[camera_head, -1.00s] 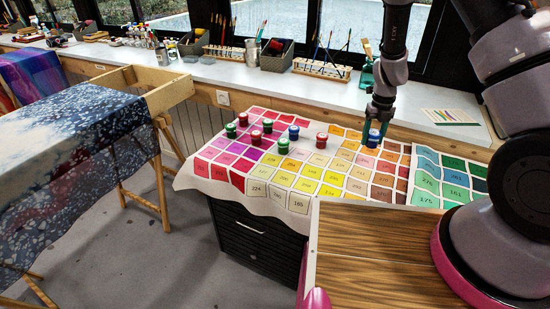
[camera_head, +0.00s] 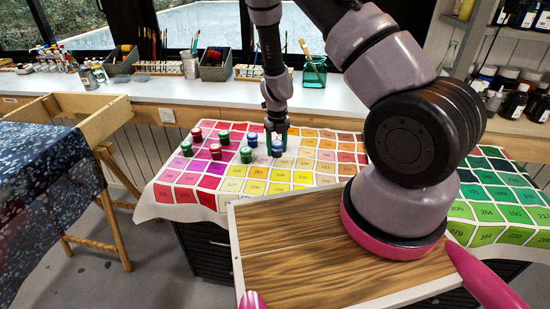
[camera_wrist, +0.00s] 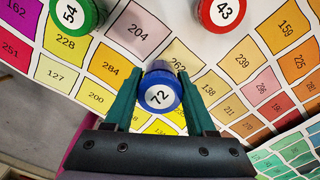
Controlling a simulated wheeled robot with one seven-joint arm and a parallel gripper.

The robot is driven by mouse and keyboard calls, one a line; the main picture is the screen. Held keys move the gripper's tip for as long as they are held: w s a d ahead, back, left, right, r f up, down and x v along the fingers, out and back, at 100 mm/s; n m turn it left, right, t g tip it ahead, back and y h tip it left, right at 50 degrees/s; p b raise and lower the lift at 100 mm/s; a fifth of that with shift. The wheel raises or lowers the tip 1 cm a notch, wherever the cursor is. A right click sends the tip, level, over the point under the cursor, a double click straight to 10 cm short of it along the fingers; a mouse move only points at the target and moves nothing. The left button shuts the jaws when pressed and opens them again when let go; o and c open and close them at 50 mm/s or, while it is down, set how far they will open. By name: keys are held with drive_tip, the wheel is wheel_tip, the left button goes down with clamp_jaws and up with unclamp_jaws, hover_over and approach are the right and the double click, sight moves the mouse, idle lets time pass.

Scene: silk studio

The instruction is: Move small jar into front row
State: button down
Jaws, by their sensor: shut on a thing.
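A small blue jar (camera_head: 277,149) with the number 72 on its lid is between the fingers of my gripper (camera_head: 275,132). The wrist view shows the jar (camera_wrist: 160,93) upright, with a finger shut on each side. It is beside the right end of the front row: green jar (camera_head: 186,148), red jar (camera_head: 215,151), green jar (camera_head: 246,154). I cannot tell whether it touches the chart. The wrist view shows green jar 54 (camera_wrist: 76,14) and red jar 43 (camera_wrist: 222,12) beyond the held jar.
The numbered colour chart (camera_head: 315,164) covers the table and is clear of jars to the right. Behind it is a white windowsill (camera_head: 180,91) with brush racks and a green glass jar (camera_head: 315,72). A wooden frame (camera_head: 88,124) with dark cloth stands left.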

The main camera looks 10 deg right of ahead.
sight(277, 157)
drive_tip(key=shift+f, duration=2)
drive_tip(key=shift+f, duration=0.1)
drive_tip(key=shift+c, duration=1.1)
unclamp_jaws()
wheel_tip(277, 157, up, 12)
drive_tip(key=shift+r, duration=0.25)
